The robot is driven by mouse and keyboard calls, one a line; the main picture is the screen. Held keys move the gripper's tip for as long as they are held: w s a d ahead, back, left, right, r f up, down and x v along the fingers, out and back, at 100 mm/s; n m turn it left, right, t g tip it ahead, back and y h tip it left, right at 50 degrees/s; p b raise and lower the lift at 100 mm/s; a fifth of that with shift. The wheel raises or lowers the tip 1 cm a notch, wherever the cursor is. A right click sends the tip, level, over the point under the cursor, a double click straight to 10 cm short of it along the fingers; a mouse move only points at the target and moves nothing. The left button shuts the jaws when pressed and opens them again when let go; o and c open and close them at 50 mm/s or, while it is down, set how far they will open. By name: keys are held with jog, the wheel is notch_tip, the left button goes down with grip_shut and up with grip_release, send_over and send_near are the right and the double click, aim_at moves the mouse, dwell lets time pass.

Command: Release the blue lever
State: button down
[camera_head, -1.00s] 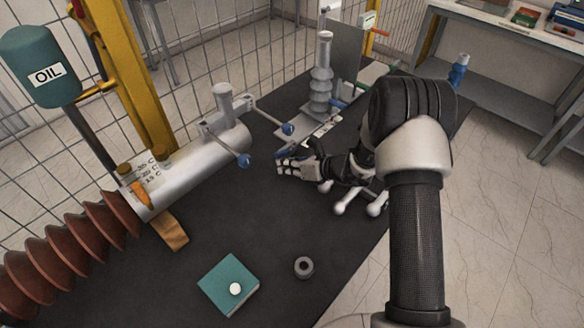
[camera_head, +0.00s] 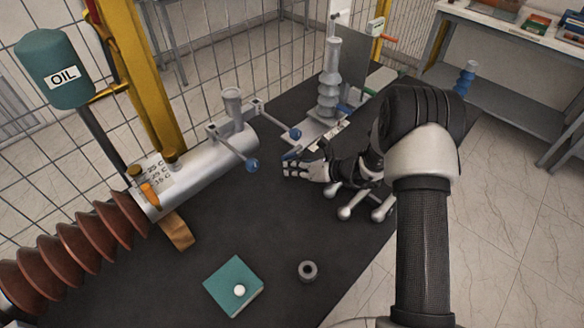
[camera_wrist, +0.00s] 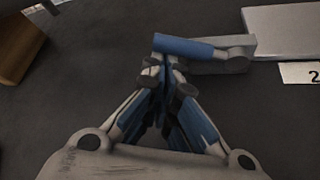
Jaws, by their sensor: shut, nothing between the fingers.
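The blue lever (camera_wrist: 187,47) is a short blue cylinder on a grey arm, fixed to a pale block at the right of the wrist view. In the head view the lever (camera_head: 291,155) shows small at the front of the grey base plate under the grey ribbed insulator (camera_head: 330,85). My gripper (camera_wrist: 164,66) is shut and empty. Its fingertips are just below the blue cylinder in the wrist view, close to it. I cannot tell whether they touch. In the head view my gripper (camera_head: 289,170) is low over the dark table, just in front of the lever.
A silver cylinder (camera_head: 205,170) with two blue-knobbed rods (camera_head: 253,165) lies left of my gripper. A teal box (camera_head: 225,282) and a grey ring (camera_head: 308,271) are on the near dark table (camera_head: 265,225). A mesh fence runs behind.

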aim_at(286, 158)
jog(key=shift+w+d+r+m+g+y+p, duration=0.1)
jog(key=shift+w+r+m+g+y+p, duration=0.1)
jog(key=shift+r+m+y+p, duration=0.25)
jog(key=shift+w+d+r+m+g+y+p, duration=0.1)
jog(key=shift+r+m+g+y+p, duration=0.15)
jog(key=shift+r+m+p, duration=0.3)
jog(key=shift+w+d+r+m+g+y, duration=0.15)
jog(key=shift+r+m+g+y, duration=0.05)
jog(key=shift+r+m+y, duration=0.2)
jog(key=shift+w+d+r+m+g+y, duration=0.1)
jog(key=shift+d+r+m+g+y, duration=0.05)
jog(key=shift+r+m+y, duration=0.2)
jog(key=shift+w+d+r+m+g+y, duration=0.15)
jog(key=shift+w+d+r+m+y, duration=0.2)
jog(key=shift+m, duration=0.3)
jog(key=shift+w+d+r+m+g+y, duration=0.2)
jog(key=shift+r+m+y, duration=0.15)
jog(key=shift+m+y, duration=0.2)
jog(key=shift+w+d+r+m+y+b, duration=0.5)
jog(key=shift+w+d+r+m+y, duration=0.2)
jog(key=shift+m, duration=0.45)
jog(key=shift+w+d, duration=0.15)
